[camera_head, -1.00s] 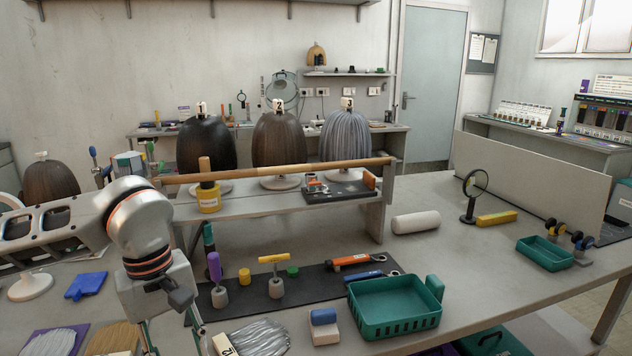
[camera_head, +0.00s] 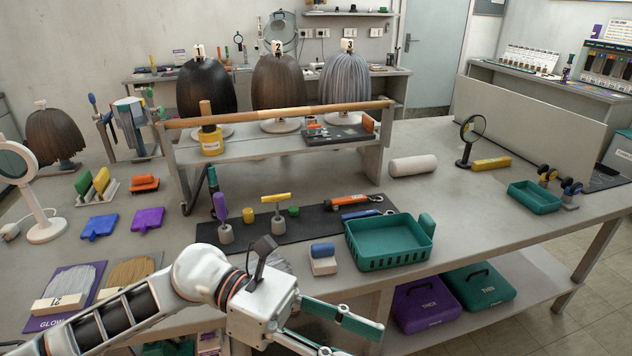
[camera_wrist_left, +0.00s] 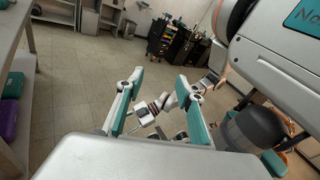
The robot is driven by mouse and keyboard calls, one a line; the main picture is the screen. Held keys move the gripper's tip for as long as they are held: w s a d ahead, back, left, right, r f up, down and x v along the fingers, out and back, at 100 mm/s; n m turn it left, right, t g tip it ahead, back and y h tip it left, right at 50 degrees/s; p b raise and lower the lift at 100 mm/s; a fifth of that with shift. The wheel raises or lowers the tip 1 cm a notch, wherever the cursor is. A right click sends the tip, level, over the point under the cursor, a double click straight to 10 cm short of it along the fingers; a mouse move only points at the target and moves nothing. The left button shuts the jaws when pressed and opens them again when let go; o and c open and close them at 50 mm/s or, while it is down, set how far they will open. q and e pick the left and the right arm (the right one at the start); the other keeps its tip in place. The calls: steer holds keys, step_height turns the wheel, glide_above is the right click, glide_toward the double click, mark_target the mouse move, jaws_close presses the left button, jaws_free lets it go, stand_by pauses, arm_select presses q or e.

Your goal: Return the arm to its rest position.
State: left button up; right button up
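My left arm (camera_head: 130,312) comes in from the lower left of the head view and lies low across the table's front edge. Its gripper (camera_head: 350,340) points right, in front of the edge, with its two teal-padded fingers apart and nothing between them. In the left wrist view the gripper (camera_wrist_left: 160,78) is also open and empty, with floor beyond it. Part of another arm, apparently my right one (camera_wrist_left: 165,103), shows between and behind these fingers. Its gripper is too small and covered to read. No right arm shows in the head view.
The worktable (camera_head: 480,215) holds a green basket (camera_head: 390,262), a blue-and-white block (camera_head: 322,258), swatches (camera_head: 62,290) and a round mirror (camera_head: 40,225). A lower shelf holds purple (camera_head: 425,303) and green (camera_head: 480,287) cases. Floor (camera_head: 590,310) is clear at right.

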arm_select(q)
steer(key=w+r+n+t+h, duration=0.4)
steer(key=w+n+t+h, duration=0.45)
steer(key=n, duration=0.65)
steer(key=w+a+f+n+t+y+p, duration=0.1)
steer(key=w+a+f+n+t+y, duration=0.2)
steer(key=a+f+n+t+y, duration=0.5)
steer(key=w+a+f+n+t+y+p, duration=0.15)
steer(key=w+f+n+t+y, duration=0.35)
steer(key=n, duration=0.8)
steer(key=s+a+f+n+y, duration=0.25)
steer(key=a+f+n, duration=0.2)
steer(key=f, duration=0.25)
steer(key=s+a+f+n+y, duration=0.2)
steer(key=s+a+f+n, duration=0.2)
steer(key=f+n, duration=0.15)
steer(key=s+a+f+n+g+y, duration=0.2)
steer(key=s+a+f, duration=0.1)
steer(key=s+f, duration=0.3)
steer(key=s+a+f+n+g+y, duration=0.2)
steer(key=s+a+f+n+g, duration=0.1)
steer(key=f, duration=0.6)
steer(key=s+a, duration=0.1)
steer(key=s, duration=0.1)
steer(key=shift+s+a+n, duration=0.25)
steer(key=shift+s+n, duration=0.05)
steer(key=shift+s, duration=0.05)
steer(key=shift+r, duration=0.1)
